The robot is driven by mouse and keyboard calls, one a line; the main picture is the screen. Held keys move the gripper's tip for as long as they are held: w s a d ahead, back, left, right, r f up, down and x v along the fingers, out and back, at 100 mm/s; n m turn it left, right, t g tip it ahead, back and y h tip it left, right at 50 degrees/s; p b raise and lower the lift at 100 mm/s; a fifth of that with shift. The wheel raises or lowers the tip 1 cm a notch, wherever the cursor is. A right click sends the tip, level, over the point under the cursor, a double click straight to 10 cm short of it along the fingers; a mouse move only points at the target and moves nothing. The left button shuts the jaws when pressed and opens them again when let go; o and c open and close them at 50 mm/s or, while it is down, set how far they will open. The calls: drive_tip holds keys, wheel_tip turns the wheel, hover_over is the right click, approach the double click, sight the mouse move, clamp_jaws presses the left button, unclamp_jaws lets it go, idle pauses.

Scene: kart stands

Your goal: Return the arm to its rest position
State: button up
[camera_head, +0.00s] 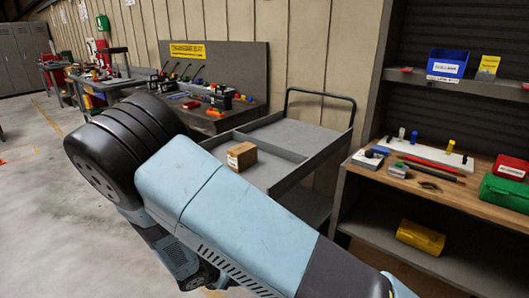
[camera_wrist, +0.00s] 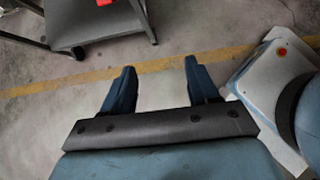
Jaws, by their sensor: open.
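My arm, pale blue and black, stretches across the middle of the head view and covers part of the cart and floor. My gripper (camera_wrist: 160,92) shows in the wrist view with its two dark blue fingers spread apart. Nothing is between the fingers. They point over bare concrete floor with a yellow line. In the head view the fingers cannot be made out behind the arm.
A grey cart (camera_head: 300,137) with a small cardboard box (camera_head: 242,156) stands beside my arm. A shelf unit (camera_head: 440,195) with tools and bins is on the right. Workbenches (camera_head: 240,112) line the wall. Open floor (camera_head: 40,190) lies at the left.

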drive_tip(key=w+d+r+m+g+y, duration=0.1)
drive_tip(key=w+d+r+m, duration=0.1)
drive_tip(key=d+r+m, duration=0.6)
drive_tip(key=w+d+r+m+g, duration=0.15)
drive_tip(key=d+r, duration=0.25)
drive_tip(key=r, duration=0.8)
drive_tip(key=w+d+r+m+y, duration=0.1)
drive_tip(key=w+d+r+m, duration=0.1)
drive_tip(key=d+r+m, duration=0.6)
drive_tip(key=s+d+r+m+y, duration=0.1)
drive_tip(key=s+d+r+m, duration=0.1)
drive_tip(key=s+d+r, duration=0.4)
drive_tip(key=s+d+r+m+y, duration=0.1)
drive_tip(key=d+r+m, duration=0.15)
drive_tip(key=r, duration=0.45)
drive_tip(key=s+d+r+m+t, duration=0.1)
drive_tip(key=s+d+r+m, duration=0.2)
drive_tip(key=s, duration=0.3)
drive_tip(key=s+d+r+m+t+y, duration=0.1)
drive_tip(key=s+d+r+m, duration=0.2)
drive_tip(key=s, duration=0.4)
drive_tip(key=shift+d+r, duration=0.15)
drive_tip(key=shift+r, duration=0.7)
